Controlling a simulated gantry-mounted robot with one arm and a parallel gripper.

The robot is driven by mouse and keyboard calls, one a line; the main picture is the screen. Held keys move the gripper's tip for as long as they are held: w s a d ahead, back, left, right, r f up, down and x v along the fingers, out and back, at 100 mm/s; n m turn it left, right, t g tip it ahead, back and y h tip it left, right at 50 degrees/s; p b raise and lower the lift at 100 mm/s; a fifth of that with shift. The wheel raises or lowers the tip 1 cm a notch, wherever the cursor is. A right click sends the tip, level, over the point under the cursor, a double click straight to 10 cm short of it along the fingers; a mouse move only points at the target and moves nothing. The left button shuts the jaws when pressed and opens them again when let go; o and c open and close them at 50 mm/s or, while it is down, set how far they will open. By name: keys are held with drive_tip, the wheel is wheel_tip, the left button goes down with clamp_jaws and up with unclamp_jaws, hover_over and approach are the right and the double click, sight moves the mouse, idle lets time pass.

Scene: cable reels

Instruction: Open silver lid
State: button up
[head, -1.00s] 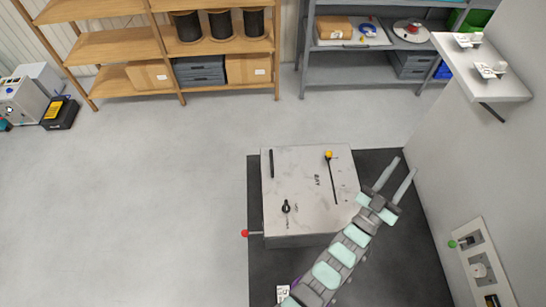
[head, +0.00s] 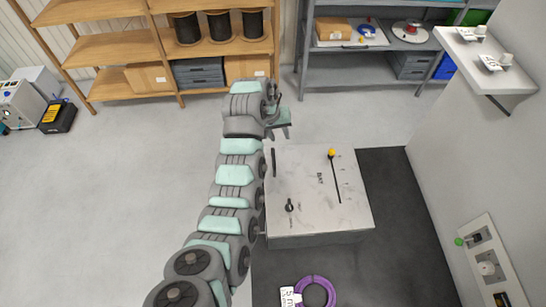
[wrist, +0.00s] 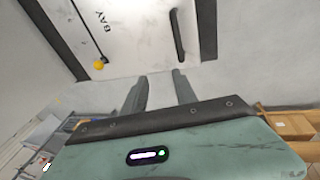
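The silver lid (head: 308,190) is the pale, scuffed top of a low box and lies flat, closed. A black bar handle (head: 273,163) stands near its left edge; the handle also shows in the wrist view (wrist: 177,36). A yellow-knobbed slot (head: 333,156) and a black knob (head: 290,205) are on the lid too. My gripper (head: 284,117) is beyond the box's far left corner, partly hidden by its own body. In the wrist view my gripper (wrist: 160,80) has two fingers apart with nothing between them, short of the handle and not touching it.
A white wall with a shelf (head: 490,60) and a switch panel (head: 490,262) stands at the right. A wooden rack (head: 160,45) and a grey rack (head: 350,68) stand behind. A purple cable coil (head: 315,290) lies on the dark mat in front.

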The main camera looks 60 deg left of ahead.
drive_tip(key=r+h, duration=0.1)
drive_tip(key=r, duration=0.1)
hover_over(273, 159)
drive_tip(key=s+a, duration=0.1)
drive_tip(key=s, duration=0.1)
drive_tip(key=g, duration=0.1)
drive_tip(key=f, duration=0.3)
drive_tip(key=w+f+p, duration=0.1)
drive_tip(key=f, duration=0.3)
drive_tip(key=d+f, duration=0.1)
drive_tip(key=f, duration=0.3)
drive_tip(key=shift+w, duration=0.35)
clamp_jaws()
idle(0.6)
